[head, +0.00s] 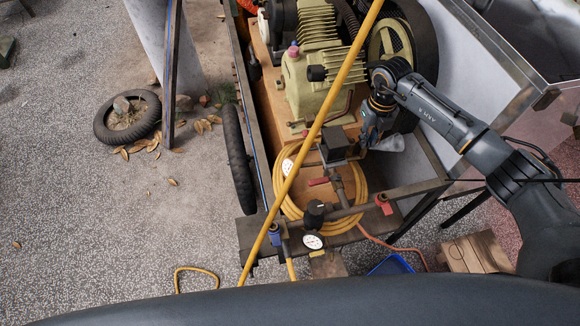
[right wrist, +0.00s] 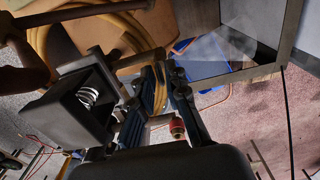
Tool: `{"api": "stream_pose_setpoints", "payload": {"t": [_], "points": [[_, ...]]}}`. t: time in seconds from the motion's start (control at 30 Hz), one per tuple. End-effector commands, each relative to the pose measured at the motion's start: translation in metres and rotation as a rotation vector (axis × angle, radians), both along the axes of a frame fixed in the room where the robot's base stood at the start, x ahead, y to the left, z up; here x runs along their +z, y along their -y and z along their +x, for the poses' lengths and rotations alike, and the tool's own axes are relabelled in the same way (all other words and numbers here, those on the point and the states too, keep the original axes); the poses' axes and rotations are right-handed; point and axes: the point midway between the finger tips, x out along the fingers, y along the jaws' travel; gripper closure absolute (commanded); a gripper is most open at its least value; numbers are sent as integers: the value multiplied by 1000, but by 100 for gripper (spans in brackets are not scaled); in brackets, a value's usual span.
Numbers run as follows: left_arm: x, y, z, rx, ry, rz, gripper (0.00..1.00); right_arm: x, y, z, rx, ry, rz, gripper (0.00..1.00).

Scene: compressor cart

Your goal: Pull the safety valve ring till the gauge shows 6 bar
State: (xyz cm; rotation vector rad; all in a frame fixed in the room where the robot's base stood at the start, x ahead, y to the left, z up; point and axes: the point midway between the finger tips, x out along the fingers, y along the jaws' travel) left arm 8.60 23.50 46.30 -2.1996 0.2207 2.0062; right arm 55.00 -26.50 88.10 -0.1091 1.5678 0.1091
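My right gripper (head: 367,137) points down beside the black switch box (head: 335,143) on the cart. In the right wrist view its fingers (right wrist: 166,72) come close together at the tips; I cannot tell whether they hold anything. A small red and brass fitting (right wrist: 178,127) shows between the fingers, perhaps the safety valve; its ring cannot be made out. One white-faced gauge (head: 313,241) is at the cart's front, by a black regulator knob (head: 314,212). Neither reading is legible. My left gripper is out of view.
A long yellow pole or hose (head: 318,125) crosses in front of the cart. A coiled yellow hose (head: 361,195) lies around the piping. Red valve handles (head: 384,204) and the green compressor (head: 318,88) are close by. A blue tray (head: 391,266) is below.

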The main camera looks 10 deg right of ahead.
Motion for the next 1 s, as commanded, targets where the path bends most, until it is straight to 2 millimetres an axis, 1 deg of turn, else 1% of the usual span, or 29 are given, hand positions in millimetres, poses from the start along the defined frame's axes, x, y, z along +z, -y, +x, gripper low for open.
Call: {"api": "stream_pose_setpoints", "payload": {"t": [0.03, 0.07, 0.1, 0.47, 1.0], "points": [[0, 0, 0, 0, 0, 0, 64, 2, 1, 1, -1, 4, 0, 75], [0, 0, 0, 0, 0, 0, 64, 2, 1, 1, -1, 3, -1, 69], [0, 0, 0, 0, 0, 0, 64, 1, 0, 1, -1, 3, -1, 61], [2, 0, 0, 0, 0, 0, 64, 2, 0, 0, 0, 0, 0, 61], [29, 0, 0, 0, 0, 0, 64, 43, 0, 0, 0, 0, -1, 61]]}}
